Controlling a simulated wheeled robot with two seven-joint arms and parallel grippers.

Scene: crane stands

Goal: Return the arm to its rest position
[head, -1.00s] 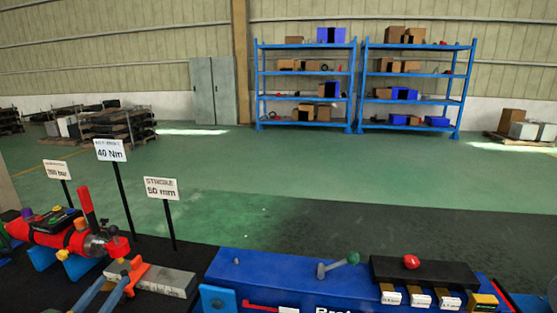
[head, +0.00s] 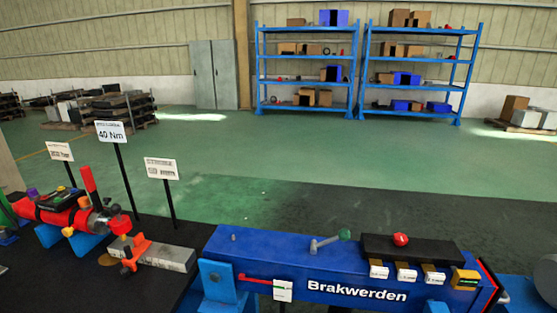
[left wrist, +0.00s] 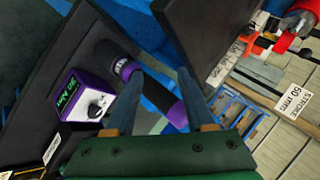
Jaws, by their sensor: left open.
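My left gripper (left wrist: 159,73) shows only in the left wrist view. Its two dark fingers stand apart above the green palm, and I see nothing gripped between them. Behind the fingers lies a purple and black handle-like tool (left wrist: 168,108), and to its left a purple unit (left wrist: 85,98) with a green display and a dial. I cannot tell how far these are from the fingers. No gripper or arm of mine shows in the head view now. My right gripper is in neither current view.
In the head view, a blue Brakwerden bench (head: 270,262) fills the lower right. A red cylinder assembly (head: 55,212) and a grey block with an orange clamp (head: 168,257) are on the dark bench at left. Sign posts (head: 111,131) rise behind. Blue shelves (head: 308,85) stand far back.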

